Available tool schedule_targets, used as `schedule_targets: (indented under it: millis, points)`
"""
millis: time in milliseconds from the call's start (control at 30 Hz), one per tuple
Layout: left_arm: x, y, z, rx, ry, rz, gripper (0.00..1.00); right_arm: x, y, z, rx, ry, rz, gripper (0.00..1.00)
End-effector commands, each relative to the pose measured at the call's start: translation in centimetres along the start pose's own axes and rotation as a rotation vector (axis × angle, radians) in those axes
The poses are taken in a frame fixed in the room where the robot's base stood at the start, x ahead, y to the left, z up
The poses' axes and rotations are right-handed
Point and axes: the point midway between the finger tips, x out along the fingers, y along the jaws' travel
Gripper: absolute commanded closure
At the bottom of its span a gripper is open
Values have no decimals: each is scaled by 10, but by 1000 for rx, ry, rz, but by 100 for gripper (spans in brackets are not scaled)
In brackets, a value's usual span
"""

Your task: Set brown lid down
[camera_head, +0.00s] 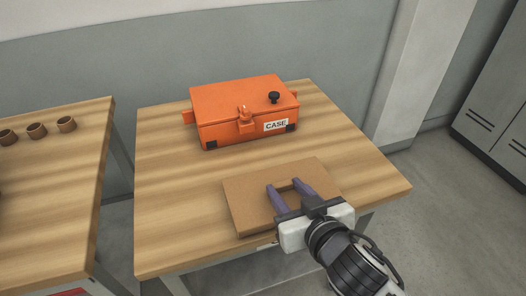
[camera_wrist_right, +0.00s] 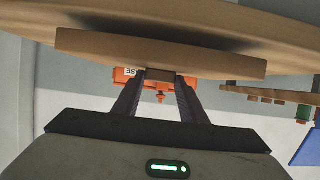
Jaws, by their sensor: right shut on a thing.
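The brown lid (camera_head: 246,205) is a flat, square board at the front right of the wooden table. My right gripper (camera_head: 290,189) comes in from the lower right over the lid, with its two purple fingers pointing away towards the case. In the right wrist view the lid (camera_wrist_right: 105,50) is an edge-on slab, and the fingers (camera_wrist_right: 158,82) are shut on a small brown grip at its middle. A dark shadow lies on the table beside the lid. I cannot tell whether the lid touches the table. My left gripper is not in view.
An orange case (camera_head: 225,123) with a black knob (camera_head: 274,97) stands shut at the back of the table (camera_head: 180,220). The table is bare left of the lid. Another wooden table (camera_head: 50,190) at the left bears several small brown cups (camera_head: 37,130).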

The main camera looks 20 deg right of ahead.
Motion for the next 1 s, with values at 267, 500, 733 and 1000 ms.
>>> schedule_targets:
  millis: [267, 500, 733, 1000]
  points:
    - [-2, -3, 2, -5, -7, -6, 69, 66, 1, -30, -2, 4, 2, 84]
    - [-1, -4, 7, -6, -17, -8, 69, 92, 0, -38, 0, 0, 0, 84]
    - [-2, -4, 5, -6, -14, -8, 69, 122, 1, -52, -1, 3, 2, 84]
    - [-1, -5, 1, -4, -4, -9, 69, 129, 0, -37, 0, 0, 0, 84]
